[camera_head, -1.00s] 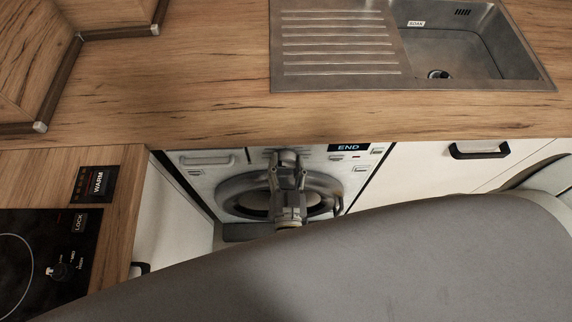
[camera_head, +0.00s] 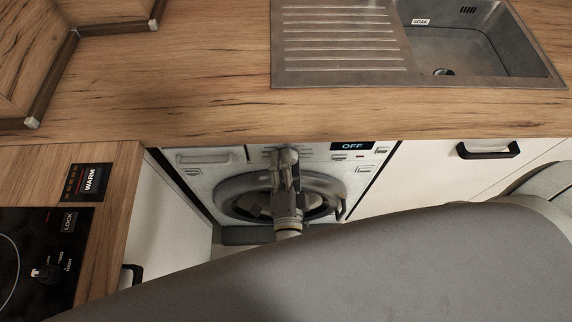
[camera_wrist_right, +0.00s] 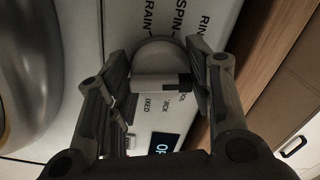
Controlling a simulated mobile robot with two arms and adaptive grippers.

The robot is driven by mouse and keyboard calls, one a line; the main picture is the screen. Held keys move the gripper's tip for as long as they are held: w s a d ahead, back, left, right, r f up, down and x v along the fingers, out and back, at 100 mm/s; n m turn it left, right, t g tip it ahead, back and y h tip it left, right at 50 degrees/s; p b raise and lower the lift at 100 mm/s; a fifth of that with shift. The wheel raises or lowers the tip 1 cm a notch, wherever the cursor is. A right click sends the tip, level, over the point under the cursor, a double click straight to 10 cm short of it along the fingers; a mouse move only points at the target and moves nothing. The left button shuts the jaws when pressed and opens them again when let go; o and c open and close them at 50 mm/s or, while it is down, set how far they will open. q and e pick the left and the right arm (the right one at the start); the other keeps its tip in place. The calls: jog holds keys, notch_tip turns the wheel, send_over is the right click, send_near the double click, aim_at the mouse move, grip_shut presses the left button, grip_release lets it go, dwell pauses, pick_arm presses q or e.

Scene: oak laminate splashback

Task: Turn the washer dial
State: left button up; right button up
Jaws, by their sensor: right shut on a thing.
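The white washer (camera_head: 208,176) stands under the wooden counter, with its round grey-rimmed door on the front. Its display (camera_head: 352,146) reads OFF. My right gripper (camera_head: 286,154) reaches up in front of the door to the washer's control panel and hides the dial in the head view. In the right wrist view, the round pale dial (camera_wrist_right: 158,58) sits between the two fingers of the right gripper (camera_wrist_right: 158,75), which are shut on it. Printed words such as SPIN and DRAIN lie around the dial. My left gripper is not in view.
A steel sink (camera_head: 480,62) with a ribbed drainer is set in the counter above. A black hob (camera_head: 45,262) with knobs is at the lower left. White cabinet fronts with a dark handle (camera_head: 488,151) lie right of the washer.

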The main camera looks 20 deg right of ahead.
jog(key=shift+m+b, duration=0.35)
jog(key=shift+m, duration=0.65)
jog(key=o, duration=1)
jog(key=v, duration=1.2)
jog(key=shift+s, duration=0.1)
